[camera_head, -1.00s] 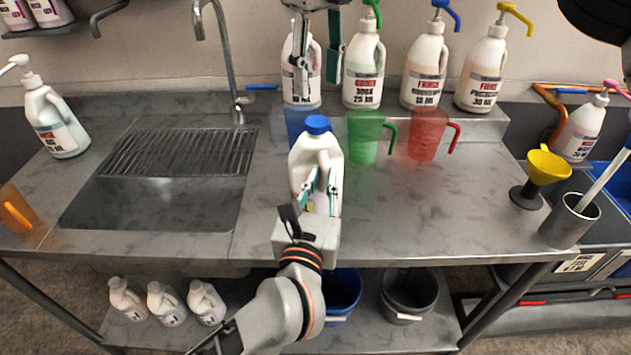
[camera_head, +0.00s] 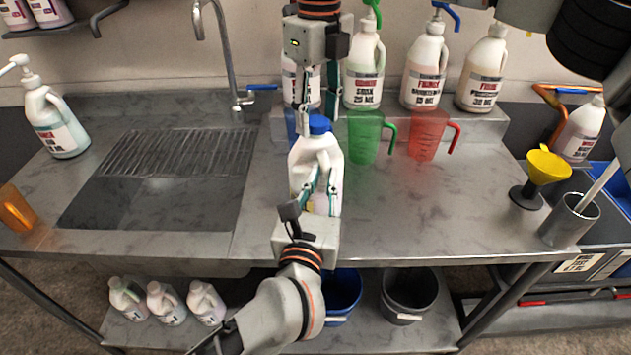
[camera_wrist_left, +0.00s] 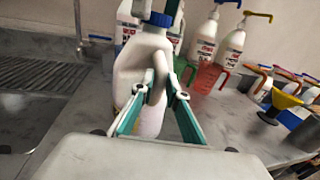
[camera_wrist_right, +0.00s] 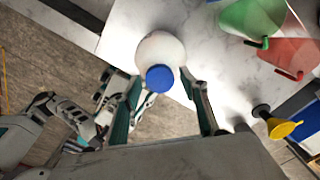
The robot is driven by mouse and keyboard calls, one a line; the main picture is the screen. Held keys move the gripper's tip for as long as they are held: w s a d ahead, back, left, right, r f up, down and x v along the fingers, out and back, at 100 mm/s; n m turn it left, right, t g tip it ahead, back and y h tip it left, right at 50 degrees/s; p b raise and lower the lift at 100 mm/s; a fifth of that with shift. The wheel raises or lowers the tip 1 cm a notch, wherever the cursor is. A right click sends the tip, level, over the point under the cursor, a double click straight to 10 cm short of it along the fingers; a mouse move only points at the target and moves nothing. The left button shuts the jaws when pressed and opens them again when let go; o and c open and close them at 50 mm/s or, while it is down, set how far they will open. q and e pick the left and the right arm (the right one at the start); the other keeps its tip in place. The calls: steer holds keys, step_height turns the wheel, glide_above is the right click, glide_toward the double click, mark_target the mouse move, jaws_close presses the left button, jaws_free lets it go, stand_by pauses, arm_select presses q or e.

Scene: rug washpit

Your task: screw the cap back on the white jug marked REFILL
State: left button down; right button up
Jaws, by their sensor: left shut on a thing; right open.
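The white jug (camera_head: 306,160) stands upright on the steel counter, its blue cap (camera_head: 319,124) on its mouth; whether the cap is threaded tight cannot be told. No REFILL marking is readable. My left gripper (camera_head: 321,185) is shut on the jug's lower body from the front; the jug also shows in the left wrist view (camera_wrist_left: 140,72). My right gripper (camera_head: 317,104) points down over the jug, open, with a finger either side of the cap. In the right wrist view the cap (camera_wrist_right: 160,78) lies between the spread fingers, with no clear contact.
Behind stand a green measuring jug (camera_head: 364,138), a red one (camera_head: 427,135) and several white pump bottles (camera_head: 424,72). A sink (camera_head: 155,200) is left; a yellow funnel (camera_head: 548,166) and steel pot (camera_head: 569,222) are right. The counter's middle right is clear.

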arm_select(q)
steer(key=shift+r, duration=0.1)
arm_select(e)
steer(key=shift+f, duration=0.1)
steer(key=c, duration=1.1)
steer(key=shift+c, duration=0.2)
steer(key=o, duration=1.3)
step_height(320, 180, up, 12)
arm_select(q)
steer(key=c, duration=1.9)
jaws_free()
